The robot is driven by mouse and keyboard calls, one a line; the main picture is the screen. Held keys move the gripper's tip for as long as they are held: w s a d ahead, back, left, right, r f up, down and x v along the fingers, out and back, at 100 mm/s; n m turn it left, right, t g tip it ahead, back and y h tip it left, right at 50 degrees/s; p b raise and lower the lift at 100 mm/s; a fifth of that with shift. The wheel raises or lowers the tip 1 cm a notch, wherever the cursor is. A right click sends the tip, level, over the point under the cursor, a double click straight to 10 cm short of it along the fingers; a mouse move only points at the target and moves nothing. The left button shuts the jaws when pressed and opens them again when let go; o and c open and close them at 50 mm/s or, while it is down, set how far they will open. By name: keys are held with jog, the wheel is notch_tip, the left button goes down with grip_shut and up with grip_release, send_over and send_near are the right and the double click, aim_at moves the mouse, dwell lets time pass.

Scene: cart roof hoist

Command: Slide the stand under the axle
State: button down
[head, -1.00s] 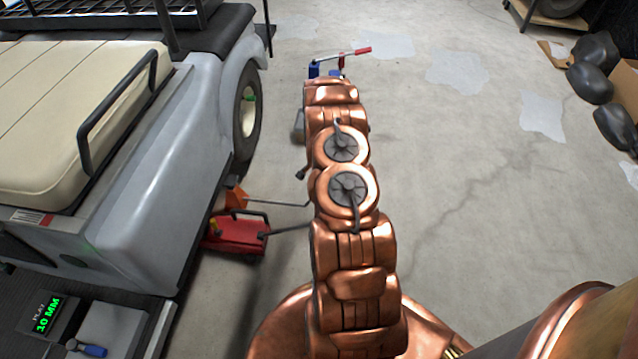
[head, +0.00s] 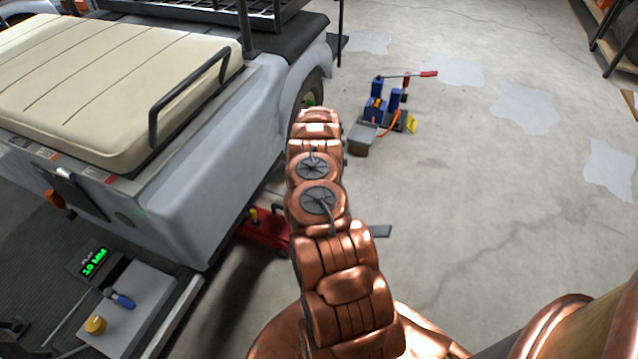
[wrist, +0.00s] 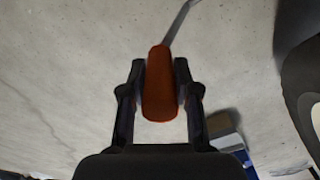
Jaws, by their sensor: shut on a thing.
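In the wrist view my gripper (wrist: 160,75) is shut on an orange handle (wrist: 161,95), with a finger on each side. A thin grey rod (wrist: 177,22) runs from the handle to the top edge; its far end is out of view. In the head view my copper arm hides the gripper and the handle. The stand does not show in the head view now. The red jack (head: 262,232) sits low beside the cart (head: 205,140), partly behind my arm. The axle is hidden under the cart body.
A play readout (head: 94,262) shows 10 MM at lower left, near a screwdriver (head: 120,299). A blue tool with a red-tipped lever (head: 385,100) stands on the floor beyond my arm. The concrete floor to the right is largely clear.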

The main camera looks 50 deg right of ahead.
jog(key=shift+w+a, duration=0.2)
jog(key=shift+w, duration=0.1)
jog(key=c, duration=1.1)
grip_release()
jog(key=shift+w, duration=0.1)
jog(key=shift+o, duration=1.3)
jog(key=shift+s+d, duration=0.1)
jog(key=shift+s, duration=0.1)
jog(key=shift+r, duration=0.15)
jog(key=shift+r, duration=0.2)
notch_tip(320, 180, up, 11)
jog(key=shift+r, duration=0.15)
